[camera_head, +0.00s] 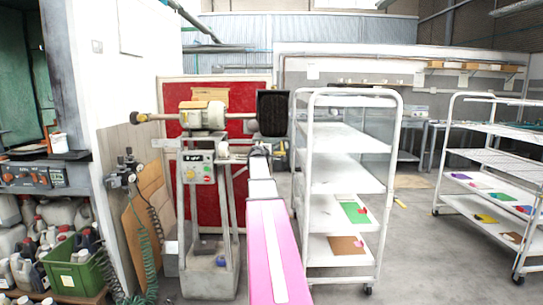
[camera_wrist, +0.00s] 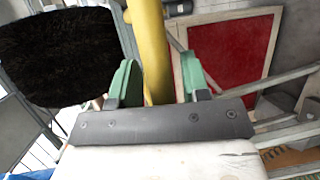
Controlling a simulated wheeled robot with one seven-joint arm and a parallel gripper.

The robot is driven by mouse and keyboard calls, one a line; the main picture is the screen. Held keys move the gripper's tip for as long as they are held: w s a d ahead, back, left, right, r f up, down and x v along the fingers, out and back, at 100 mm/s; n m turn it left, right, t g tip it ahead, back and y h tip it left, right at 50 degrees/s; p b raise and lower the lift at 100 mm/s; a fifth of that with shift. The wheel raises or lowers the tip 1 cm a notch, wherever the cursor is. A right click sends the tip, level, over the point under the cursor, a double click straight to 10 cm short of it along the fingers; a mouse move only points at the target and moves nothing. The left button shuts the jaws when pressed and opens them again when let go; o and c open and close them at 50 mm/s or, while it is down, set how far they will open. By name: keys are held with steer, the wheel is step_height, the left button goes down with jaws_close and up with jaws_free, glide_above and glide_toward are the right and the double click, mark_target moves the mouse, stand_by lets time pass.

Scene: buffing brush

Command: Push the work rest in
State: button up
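The buffing machine (camera_head: 207,116) stands left of centre in the head view, with a dark buffing brush (camera_head: 272,112) on its right end. The brush also fills the upper left of the wrist view (camera_wrist: 55,55). A yellow bar (camera_wrist: 151,45), which looks like the work rest, runs up between the green fingers of my gripper (camera_wrist: 158,82). The fingers are apart, with a gap between the bar and the right finger; I cannot tell whether the left finger touches it. In the head view my gripper (camera_head: 266,150) is just below the brush and hides most of the rest.
A white shelf trolley (camera_head: 345,176) stands close on the right of my arm. A second trolley (camera_head: 500,170) is farther right. A red panel (camera_head: 240,88) is behind the machine. A green crate (camera_head: 76,270) with bottles is at lower left. Open floor lies between the trolleys.

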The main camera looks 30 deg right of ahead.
stand_by(0.3)
steer(key=v, duration=1)
steer(key=shift+s+a, duration=0.2)
steer(key=shift+a, duration=0.1)
steer(key=s+a+f+m+g+y, duration=0.2)
steer(key=s+a+f+y, duration=0.25)
steer(key=a+f, duration=0.8)
steer(key=s+a+f+m+g+y, duration=0.25)
steer(key=s+a+f, duration=0.25)
steer(key=a+f, duration=0.7)
steer(key=s+a+f+m+g+y, duration=0.3)
steer(key=s+a+f+g+y, duration=0.2)
steer(key=s+a+f, duration=1)
step_height(320, 180, down, 3)
steer(key=shift+s+a+f+y, duration=0.2)
steer(key=shift+s+a+y, duration=0.25)
steer(key=shift+s, duration=0.4)
steer(key=shift+m, duration=0.25)
